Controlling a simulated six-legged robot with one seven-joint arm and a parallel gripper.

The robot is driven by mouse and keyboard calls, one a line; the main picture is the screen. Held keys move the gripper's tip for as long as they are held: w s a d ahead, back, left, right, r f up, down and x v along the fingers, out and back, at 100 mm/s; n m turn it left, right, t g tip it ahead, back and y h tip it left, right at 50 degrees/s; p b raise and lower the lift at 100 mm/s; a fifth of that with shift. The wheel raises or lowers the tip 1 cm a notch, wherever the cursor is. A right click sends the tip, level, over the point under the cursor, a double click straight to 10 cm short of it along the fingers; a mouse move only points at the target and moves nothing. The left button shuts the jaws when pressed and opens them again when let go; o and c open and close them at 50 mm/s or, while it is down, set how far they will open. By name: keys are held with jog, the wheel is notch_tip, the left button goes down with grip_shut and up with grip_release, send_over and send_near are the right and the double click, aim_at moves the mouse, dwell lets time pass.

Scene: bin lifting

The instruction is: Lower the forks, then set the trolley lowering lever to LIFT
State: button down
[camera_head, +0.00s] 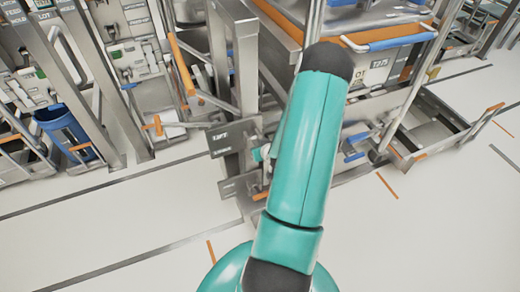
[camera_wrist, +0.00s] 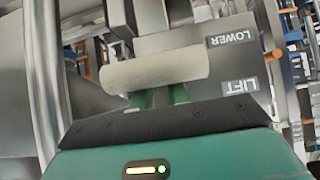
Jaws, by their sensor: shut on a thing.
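In the wrist view, my gripper (camera_wrist: 158,97) has its green fingers shut on the pale cylindrical grip of the lowering lever (camera_wrist: 150,71). The grip lies across the picture. Its right end is beside the grey label plate (camera_wrist: 225,62), at a height between the words LOWER and LIFT. In the head view, a dark plate reading LIFT (camera_head: 232,136) stands on the steel trolley post (camera_head: 246,75), left of my teal arm. My arm hides most of the lever and gripper there. I cannot make out the forks or their height.
A bin with a blue handle (camera_head: 397,41) sits behind and right of my arm. An open grey tray (camera_head: 432,122) stands low at the right. A blue bin (camera_head: 66,132) and steel racks stand at the left. The pale floor (camera_head: 440,220) is clear in front.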

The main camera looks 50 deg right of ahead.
jog(key=shift+s+r+g+y, duration=0.1)
jog(key=shift+r+g+y, duration=0.3)
jog(key=shift+g, duration=0.3)
jog(key=shift+w+d+r, duration=0.15)
jog(key=shift+w+r, duration=0.05)
dwell(1.1)
jog(key=c, duration=1.2)
grip_release()
jog(key=shift+c, duration=0.2)
jog(key=o, duration=1.2)
jog(key=shift+w, duration=0.1)
jog(key=shift+o, duration=0.2)
jog(key=v, duration=1.4)
jog(key=shift+f, duration=0.2)
